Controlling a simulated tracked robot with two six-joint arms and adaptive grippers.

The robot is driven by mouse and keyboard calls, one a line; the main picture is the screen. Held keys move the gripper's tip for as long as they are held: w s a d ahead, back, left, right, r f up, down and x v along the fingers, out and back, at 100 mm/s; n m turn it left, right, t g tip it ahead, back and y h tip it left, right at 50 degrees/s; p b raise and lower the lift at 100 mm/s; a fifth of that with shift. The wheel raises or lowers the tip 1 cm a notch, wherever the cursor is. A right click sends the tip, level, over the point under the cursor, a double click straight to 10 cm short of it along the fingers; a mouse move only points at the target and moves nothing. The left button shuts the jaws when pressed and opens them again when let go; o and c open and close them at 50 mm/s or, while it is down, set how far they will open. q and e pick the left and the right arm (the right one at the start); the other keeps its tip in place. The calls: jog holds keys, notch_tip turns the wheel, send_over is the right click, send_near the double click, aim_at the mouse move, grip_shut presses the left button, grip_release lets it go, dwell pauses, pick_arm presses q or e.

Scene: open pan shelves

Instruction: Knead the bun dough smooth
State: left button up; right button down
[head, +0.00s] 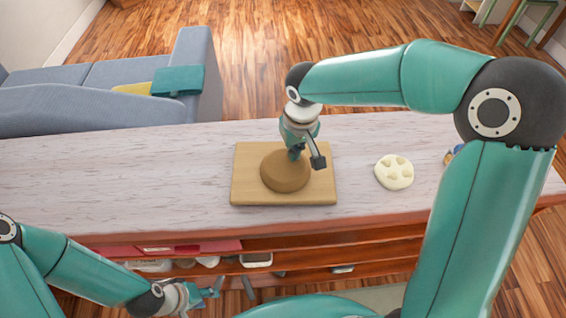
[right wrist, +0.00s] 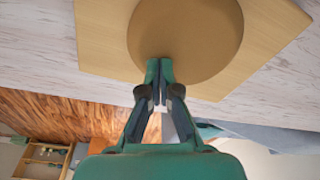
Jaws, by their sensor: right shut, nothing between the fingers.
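The bun dough (head: 286,171) is a smooth-looking brown round lump on a wooden board (head: 243,190) on the counter. It fills the top of the right wrist view (right wrist: 190,35), partly cut off. My right gripper (head: 295,154) is shut and empty, pointing down at the dough's far edge. In the right wrist view its closed fingertips (right wrist: 159,68) overlap the dough's edge; I cannot tell whether they touch or press it. My left gripper (head: 212,291) is low at the front left, in front of the shelves and away from the dough; its finger opening is unclear.
A pale round item with lumps on top (head: 394,172) lies right of the board. A small blue and tan object (head: 452,154) is partly hidden behind my right arm. The counter's left side (head: 110,180) is clear. Open shelves (head: 320,258) holding pans run below its front edge.

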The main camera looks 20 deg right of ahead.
jog(key=shift+r+p, duration=0.5)
jog(key=shift+r, duration=0.4)
jog(key=shift+r+p, duration=1.9)
jog(key=shift+r, duration=0.7)
notch_tip(320, 180, up, 12)
jog(key=s, duration=0.1)
jog(key=shift+s+f, duration=0.15)
jog(key=shift+s, duration=0.2)
